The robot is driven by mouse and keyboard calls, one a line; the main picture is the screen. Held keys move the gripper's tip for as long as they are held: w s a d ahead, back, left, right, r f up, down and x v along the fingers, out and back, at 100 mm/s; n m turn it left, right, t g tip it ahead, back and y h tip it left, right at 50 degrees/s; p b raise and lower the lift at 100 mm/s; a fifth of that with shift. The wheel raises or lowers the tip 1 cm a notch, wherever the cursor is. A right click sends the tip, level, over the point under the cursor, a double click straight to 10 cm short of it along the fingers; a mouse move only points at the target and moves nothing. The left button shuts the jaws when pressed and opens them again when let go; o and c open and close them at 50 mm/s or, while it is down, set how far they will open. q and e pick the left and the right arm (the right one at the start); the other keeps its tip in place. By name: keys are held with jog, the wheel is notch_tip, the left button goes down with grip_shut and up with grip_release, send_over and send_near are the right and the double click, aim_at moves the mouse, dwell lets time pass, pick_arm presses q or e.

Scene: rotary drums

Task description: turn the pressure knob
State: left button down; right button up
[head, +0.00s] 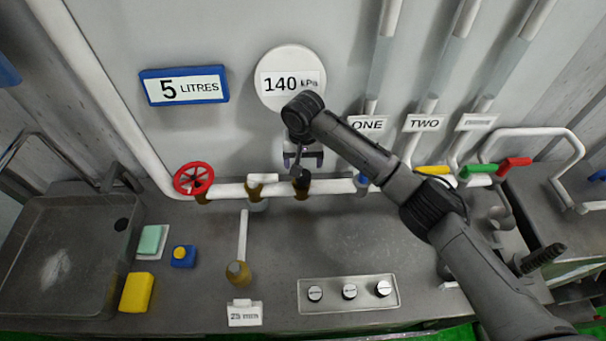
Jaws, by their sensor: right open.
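A round white gauge (268,95) on the back wall reads 140 kPa. My left gripper is not in view.
A red wheel valve (193,178) sits on the pipe at left, below a "5 LITRES" sign (184,86). Yellow (432,170), green (478,171) and red (514,165) handles are at right. A sink (62,255), yellow block (137,292) and "25 mm" sign (244,314) are on the counter.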

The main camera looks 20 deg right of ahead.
aim_at(303, 174)
jog(key=shift+f, duration=3.3)
jog(key=c, duration=0.9)
